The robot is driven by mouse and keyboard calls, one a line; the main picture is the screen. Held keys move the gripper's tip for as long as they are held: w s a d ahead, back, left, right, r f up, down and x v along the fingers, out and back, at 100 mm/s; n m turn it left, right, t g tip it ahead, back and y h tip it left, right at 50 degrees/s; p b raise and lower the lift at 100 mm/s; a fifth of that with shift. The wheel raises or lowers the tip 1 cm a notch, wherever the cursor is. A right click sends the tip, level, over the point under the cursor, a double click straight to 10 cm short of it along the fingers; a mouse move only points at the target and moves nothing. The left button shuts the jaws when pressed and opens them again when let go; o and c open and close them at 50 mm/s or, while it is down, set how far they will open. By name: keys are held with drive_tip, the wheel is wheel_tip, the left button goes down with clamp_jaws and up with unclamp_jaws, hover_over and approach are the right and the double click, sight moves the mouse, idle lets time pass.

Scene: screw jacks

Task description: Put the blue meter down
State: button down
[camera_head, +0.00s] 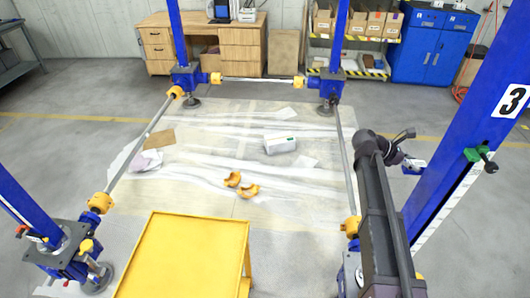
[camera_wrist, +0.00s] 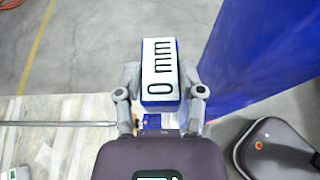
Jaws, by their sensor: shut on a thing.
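The blue meter (camera_wrist: 160,62) is a small blue box with a white face that reads "0 mm". My gripper (camera_wrist: 160,88) is shut on it, one grey finger at each side, in the wrist view. In the head view the meter (camera_head: 413,167) is a small blue and white shape at the end of my arm, left of the blue column marked 3 (camera_head: 462,130). My arm partly hides the gripper there. Whether the meter touches the column cannot be told.
A yellow cart top (camera_head: 190,255) is bare at the front. Blue screw jacks (camera_head: 70,250) are joined by grey shafts (camera_head: 140,150). A wooden desk (camera_head: 200,45) and blue cabinet (camera_head: 432,48) stand behind.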

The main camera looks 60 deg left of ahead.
wheel_tip(320, 180, up, 7)
drive_tip(key=p, duration=0.5)
drive_tip(key=shift+p, duration=0.3)
drive_tip(key=shift+s+f, duration=0.1)
